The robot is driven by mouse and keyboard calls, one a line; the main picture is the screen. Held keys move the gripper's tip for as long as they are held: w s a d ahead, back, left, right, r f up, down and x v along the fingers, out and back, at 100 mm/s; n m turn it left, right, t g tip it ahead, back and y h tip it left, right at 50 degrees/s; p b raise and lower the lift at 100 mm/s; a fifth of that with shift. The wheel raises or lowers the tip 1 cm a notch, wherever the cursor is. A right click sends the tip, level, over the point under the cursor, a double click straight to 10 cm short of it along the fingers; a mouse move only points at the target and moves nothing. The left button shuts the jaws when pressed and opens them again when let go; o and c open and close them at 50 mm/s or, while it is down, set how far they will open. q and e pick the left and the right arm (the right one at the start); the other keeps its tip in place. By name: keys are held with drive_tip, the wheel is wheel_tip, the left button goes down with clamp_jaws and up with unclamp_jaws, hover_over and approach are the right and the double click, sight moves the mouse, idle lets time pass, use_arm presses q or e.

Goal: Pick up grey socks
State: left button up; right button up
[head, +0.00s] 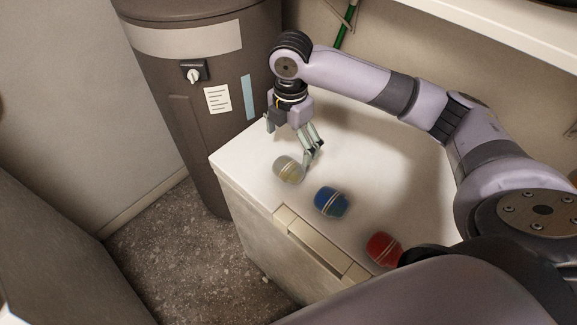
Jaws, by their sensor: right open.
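The grey socks (289,169), a rolled bundle with pale yellowish stripes, lie near the front left corner of the white washer top (390,165). My right gripper (291,143) points down just behind them, with its fingers spread and nothing between them. Its right fingers come down close beside the right edge of the grey bundle; I cannot tell whether they touch it. My left gripper is not in view.
Blue socks (331,202) and red socks (384,249) lie in a row along the washer's front edge, to the right of the grey pair. A brown water heater (200,95) stands behind left. A white shelf (500,30) overhangs at upper right.

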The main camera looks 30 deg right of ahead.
sight(290, 161)
drive_tip(key=f, duration=0.3)
drive_tip(key=shift+w+d+f, duration=0.2)
drive_tip(key=shift+f, duration=0.2)
wheel_tip(290, 161, down, 3)
drive_tip(key=shift+r+p, duration=0.1)
drive_tip(key=shift+p, duration=0.6)
drive_tip(key=f, duration=0.1)
drive_tip(key=f+p, duration=0.1)
drive_tip(key=f, duration=0.1)
drive_tip(key=shift+w+d+f, duration=0.15)
drive_tip(key=shift+w+f, duration=0.05)
drive_tip(key=shift+f, duration=0.35)
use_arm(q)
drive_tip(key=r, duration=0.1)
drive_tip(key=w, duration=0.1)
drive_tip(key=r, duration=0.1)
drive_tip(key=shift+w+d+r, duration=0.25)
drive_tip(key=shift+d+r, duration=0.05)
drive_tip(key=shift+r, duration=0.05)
use_arm(e)
drive_tip(key=shift+c, duration=0.3)
drive_tip(key=c, duration=0.5)
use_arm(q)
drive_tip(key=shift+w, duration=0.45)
use_arm(e)
drive_tip(key=c, duration=0.6)
drive_tip(key=shift+r, duration=0.1)
